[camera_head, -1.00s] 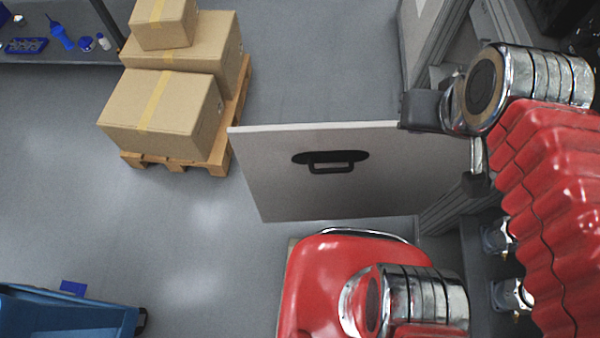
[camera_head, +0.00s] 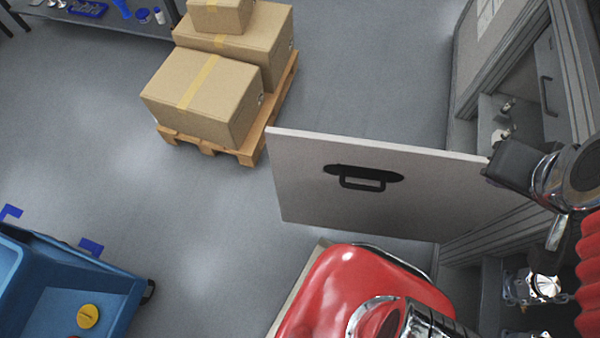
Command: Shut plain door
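The plain door (camera_head: 300,180) is a light grey panel with a black recessed handle (camera_head: 362,178). It stands wide open, sticking out to the left from the cabinet (camera_head: 490,235). My gripper (camera_head: 500,165) appears as a dark block at the door's top edge, near its right end by the cabinet. It overlaps the door there, and I cannot tell if they touch. Its fingers cannot be made out, so its opening is unclear. The door's hinge side is partly hidden behind my arm.
Cardboard boxes (camera_head: 205,95) stand on a wooden pallet (camera_head: 250,150) beyond the door's free edge. A blue bin (camera_head: 120,290) with a yellow disc (camera_head: 88,316) is at lower left. A second cabinet handle (camera_head: 548,95) is at upper right. Grey floor is clear between pallet and bin.

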